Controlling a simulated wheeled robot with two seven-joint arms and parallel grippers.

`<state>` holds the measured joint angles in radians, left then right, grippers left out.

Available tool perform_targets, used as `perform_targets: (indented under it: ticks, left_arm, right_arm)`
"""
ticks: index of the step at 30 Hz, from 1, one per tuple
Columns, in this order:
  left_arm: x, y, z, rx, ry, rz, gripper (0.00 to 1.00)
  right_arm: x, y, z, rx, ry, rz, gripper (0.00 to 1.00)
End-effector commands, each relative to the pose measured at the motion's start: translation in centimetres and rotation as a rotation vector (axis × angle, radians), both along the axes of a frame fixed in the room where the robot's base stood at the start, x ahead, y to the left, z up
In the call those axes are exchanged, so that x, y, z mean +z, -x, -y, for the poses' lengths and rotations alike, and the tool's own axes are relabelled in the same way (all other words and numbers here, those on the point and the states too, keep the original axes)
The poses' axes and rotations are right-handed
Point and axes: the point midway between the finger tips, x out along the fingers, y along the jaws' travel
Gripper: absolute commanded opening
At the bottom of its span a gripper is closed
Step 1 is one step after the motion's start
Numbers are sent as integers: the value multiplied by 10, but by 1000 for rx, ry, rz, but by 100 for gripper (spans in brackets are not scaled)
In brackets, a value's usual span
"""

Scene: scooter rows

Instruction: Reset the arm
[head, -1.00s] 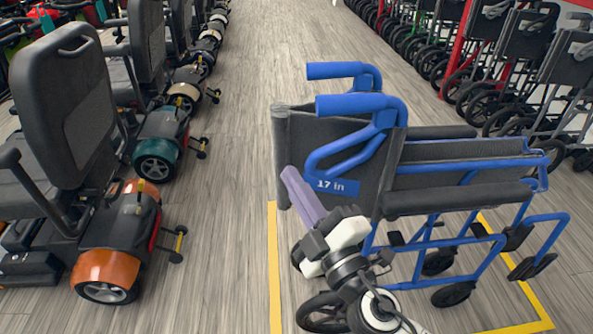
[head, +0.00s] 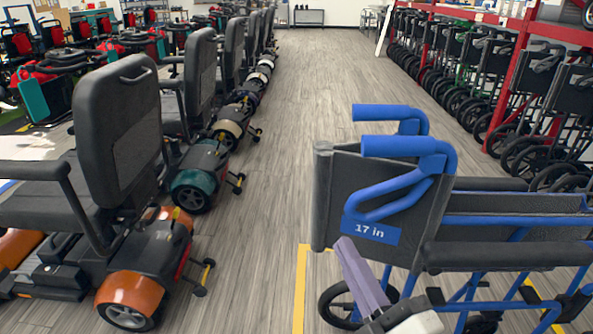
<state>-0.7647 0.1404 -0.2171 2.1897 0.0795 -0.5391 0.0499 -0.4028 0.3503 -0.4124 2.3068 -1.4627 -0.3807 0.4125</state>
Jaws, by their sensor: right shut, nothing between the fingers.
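My right gripper (head: 358,272) shows at the bottom, right of centre, with its purple-grey fingers pointing up and a little left. The fingers are together with nothing between them. It is in front of the back of a blue-framed wheelchair (head: 405,146), just below the blue "17 in" label (head: 371,230). Whether the fingers touch the wheelchair I cannot tell. Most of my right arm is below the picture edge. My left gripper is not in view.
Mobility scooters with black seats (head: 119,130) line the left side. Folded wheelchairs (head: 519,90) stand along a red rack (head: 520,72) on the right. A yellow floor line (head: 301,285) runs beside the blue wheelchair. The wood-look aisle (head: 305,85) between the rows is clear.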

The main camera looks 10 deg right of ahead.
Motion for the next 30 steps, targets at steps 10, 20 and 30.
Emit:
perform_targets:
  ticks: [10,20,30]
  left_arm:
    - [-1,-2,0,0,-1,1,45]
    - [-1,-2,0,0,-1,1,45]
    - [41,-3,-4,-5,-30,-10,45]
  right_arm:
    - [-116,16,24,-70,-372,-416,0]
    - [-243,92,9,-152,-879,-910,0]
    - [-232,127,-5,-188,-1053,-1081,0]
